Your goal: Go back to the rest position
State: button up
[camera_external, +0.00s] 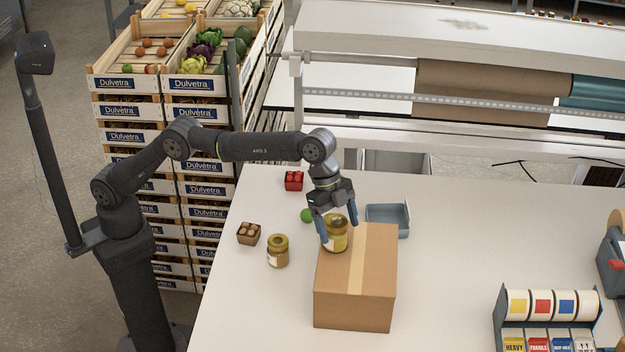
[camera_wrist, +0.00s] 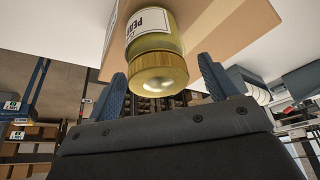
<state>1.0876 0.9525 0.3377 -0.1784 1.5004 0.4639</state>
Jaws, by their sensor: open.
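My gripper (camera_external: 338,228) is at the top of a closed cardboard box (camera_external: 354,300) on the white table. Its blue fingers are open around a jar (camera_external: 338,241) with a gold lid, standing on the box's left rear part. In the wrist view, the jar (camera_wrist: 157,62) sits between the two spread fingertips (camera_wrist: 165,82), with a gap on both sides of the lid. The jar's label is partly visible there, and the box (camera_wrist: 215,30) shows behind it. My arm stretches out from its base at the left.
A tape dispenser rack (camera_external: 548,325) stands front right. The table's right middle is clear.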

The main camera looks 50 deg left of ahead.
jog(key=a+v, duration=0.1)
jog(key=v, duration=1)
jog(key=x, duration=1.2)
jog(key=shift+d+f, duration=0.2)
jog(key=shift+d, duration=0.05)
jog(key=shift+d+r, duration=0.1)
jog(key=shift+r, duration=0.05)
notch_tip(320, 180, up, 3)
jog(key=shift+r, duration=0.15)
jog(key=s+a+r, duration=0.1)
jog(key=s+r, duration=0.7)
jog(key=s, duration=0.4)
jog(key=w+a+f, duration=0.2)
jog(key=a+f, duration=0.2)
jog(key=a, duration=0.4)
jog(key=w+a+f, duration=0.1)
jog(key=a+f, duration=0.2)
jog(key=a, duration=0.4)
jog(key=w+a+f+m, duration=0.1)
jog(key=a+f, duration=0.3)
jog(key=a, duration=0.4)
jog(key=shift+w+a+f, duration=0.3)
jog(key=shift+w+f, duration=0.05)
jog(key=shift+w, duration=0.5)
jog(key=shift+o, duration=0.4)
